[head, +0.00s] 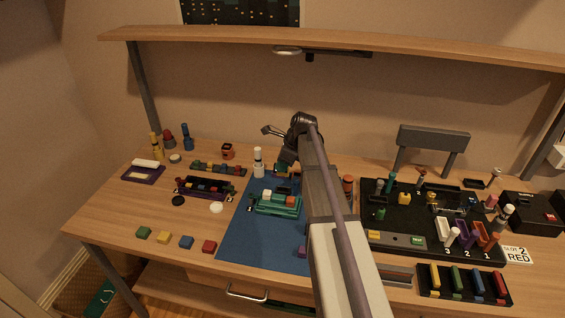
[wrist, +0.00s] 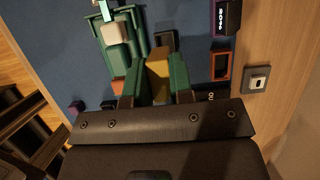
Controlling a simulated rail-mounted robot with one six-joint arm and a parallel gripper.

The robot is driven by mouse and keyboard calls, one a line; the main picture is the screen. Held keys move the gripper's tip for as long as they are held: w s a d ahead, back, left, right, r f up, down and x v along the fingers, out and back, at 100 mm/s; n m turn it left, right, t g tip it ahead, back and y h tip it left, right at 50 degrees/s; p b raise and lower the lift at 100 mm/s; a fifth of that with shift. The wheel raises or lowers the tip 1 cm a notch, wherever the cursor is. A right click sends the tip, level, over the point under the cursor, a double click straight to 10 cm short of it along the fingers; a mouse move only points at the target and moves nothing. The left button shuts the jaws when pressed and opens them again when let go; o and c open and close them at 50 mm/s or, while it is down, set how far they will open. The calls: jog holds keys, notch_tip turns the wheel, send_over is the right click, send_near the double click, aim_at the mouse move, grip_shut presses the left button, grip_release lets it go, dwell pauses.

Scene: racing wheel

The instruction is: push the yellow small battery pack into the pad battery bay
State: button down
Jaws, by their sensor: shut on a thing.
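In the wrist view, my gripper (wrist: 157,72) is shut on a yellow block (wrist: 158,82), which I take to be the small battery pack. The block sits between two dark green finger-like sides. A dark block (wrist: 165,41) lies just beyond its far end; I cannot tell whether they touch. A green pad-like device (wrist: 138,41) with a pale block on it lies up and left of the yellow block. The green device also shows in the head view (head: 277,211) on the blue mat. The battery bay cannot be clearly made out.
The blue mat (head: 243,246) lies mid-table. A black board (head: 375,220) with many parts and a rack of coloured bars (head: 466,297) stand right of my arm. A shelf (head: 400,48) spans overhead.

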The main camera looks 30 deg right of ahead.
aim_at(284, 175)
jog(key=shift+f+b, duration=2.7)
jog(key=shift+f, duration=0.15)
jog(key=shift+f+b, duration=1.25)
jog(key=shift+r+p, duration=1)
jog(key=shift+f+b, duration=1.1)
jog(key=c, duration=0.9)
grip_release()
jog(key=shift+r, duration=0.1)
jog(key=p+v, duration=1)
jog(key=v, duration=0.1)
jog(key=shift+w, duration=0.1)
